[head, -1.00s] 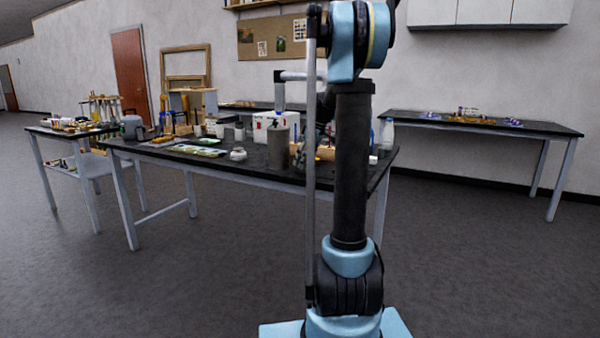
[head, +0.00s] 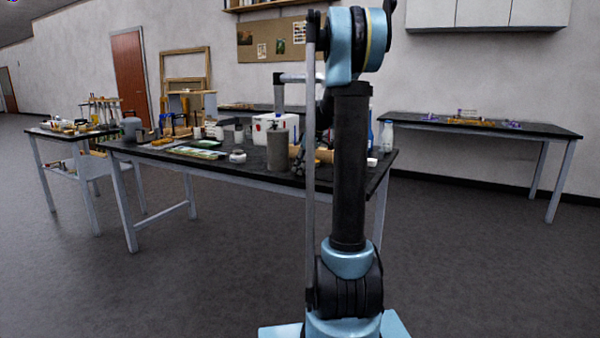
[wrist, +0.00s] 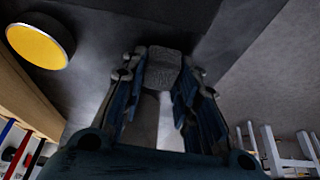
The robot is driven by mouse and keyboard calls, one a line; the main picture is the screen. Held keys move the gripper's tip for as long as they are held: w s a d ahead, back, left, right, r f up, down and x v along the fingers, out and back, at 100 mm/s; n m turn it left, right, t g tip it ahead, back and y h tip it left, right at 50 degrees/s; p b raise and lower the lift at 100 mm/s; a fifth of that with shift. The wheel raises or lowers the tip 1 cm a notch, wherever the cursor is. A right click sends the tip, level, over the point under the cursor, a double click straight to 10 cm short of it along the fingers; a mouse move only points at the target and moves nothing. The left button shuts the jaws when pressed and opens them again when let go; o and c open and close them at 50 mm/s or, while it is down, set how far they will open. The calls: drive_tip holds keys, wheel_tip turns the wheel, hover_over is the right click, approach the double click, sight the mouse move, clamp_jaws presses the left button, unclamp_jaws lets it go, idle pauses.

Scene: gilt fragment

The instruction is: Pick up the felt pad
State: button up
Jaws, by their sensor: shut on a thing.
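In the wrist view my gripper (wrist: 160,85) has its two dark fingers closed around a grey, roughly block-shaped piece (wrist: 163,70) at the fingertips. It looks like the felt pad, but the view is dark and its edges are unclear.
A black-topped table (head: 243,174) carries a grey cylinder (head: 278,150), a white box (head: 263,128) and several small items. A second table (head: 545,129) stands at the right. The wrist view shows a round yellow-topped thing (wrist: 38,46). Floor in front is clear.

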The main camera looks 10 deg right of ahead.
wheel_tip(320, 180, up, 10)
idle(0.6)
drive_tip(key=shift+c, duration=0.8)
drive_tip(key=shift+a, duration=0.1)
